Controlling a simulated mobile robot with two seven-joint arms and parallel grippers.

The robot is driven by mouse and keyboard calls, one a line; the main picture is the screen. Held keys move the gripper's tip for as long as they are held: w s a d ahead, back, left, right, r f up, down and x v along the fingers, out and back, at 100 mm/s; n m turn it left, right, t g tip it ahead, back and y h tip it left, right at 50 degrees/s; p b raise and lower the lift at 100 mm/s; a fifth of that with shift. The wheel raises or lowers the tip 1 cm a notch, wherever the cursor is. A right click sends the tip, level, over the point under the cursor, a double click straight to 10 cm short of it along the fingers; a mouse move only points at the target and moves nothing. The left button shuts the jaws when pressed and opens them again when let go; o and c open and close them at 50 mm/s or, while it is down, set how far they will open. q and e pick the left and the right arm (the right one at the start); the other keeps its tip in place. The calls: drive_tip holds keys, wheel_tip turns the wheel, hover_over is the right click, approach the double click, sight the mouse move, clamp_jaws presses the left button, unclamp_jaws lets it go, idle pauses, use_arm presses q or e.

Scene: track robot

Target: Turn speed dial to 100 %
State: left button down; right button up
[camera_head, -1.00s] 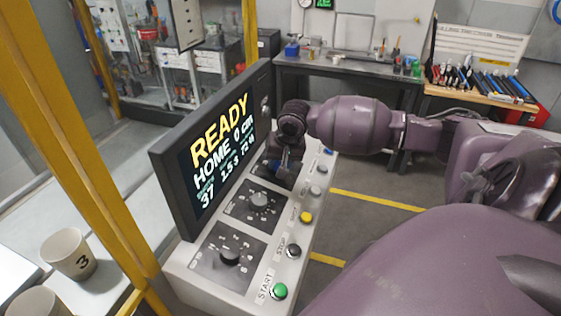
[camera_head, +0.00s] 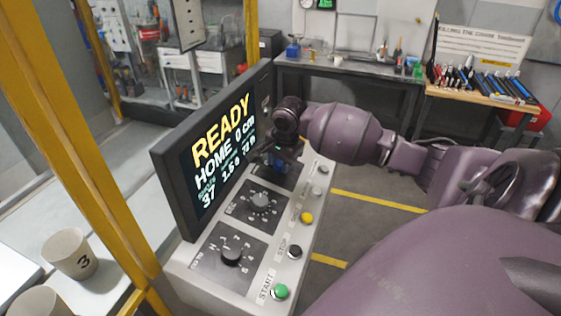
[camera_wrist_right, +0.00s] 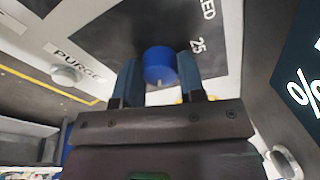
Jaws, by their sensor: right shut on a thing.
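The speed dial is a round blue knob (camera_wrist_right: 159,66) with a pale pointer mark, on a dark plate whose partly visible label ends in "EED", with "25" printed beside it. In the right wrist view the blue fingers of my right gripper (camera_wrist_right: 161,80) close on it from both sides. In the head view my right gripper (camera_head: 279,162) reaches down to the far end of the control console (camera_head: 183,273) and hides the knob. My left gripper is out of view.
A black display (camera_head: 222,146) reading "READY" and "HOME 0 cm" rises just left of my gripper. Two other dials (camera_head: 261,202) (camera_head: 231,257) sit nearer. Yellow (camera_head: 306,217), black STOP (camera_head: 295,251) and green START (camera_head: 281,292) buttons line the right edge. A yellow post (camera_head: 85,145) stands left.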

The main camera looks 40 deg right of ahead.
sight(286, 175)
idle(0.3)
drive_tip(key=o, duration=0.9)
drive_tip(key=shift+r, duration=0.15)
drive_tip(key=v, duration=1)
drive_tip(key=shift+r, duration=0.25)
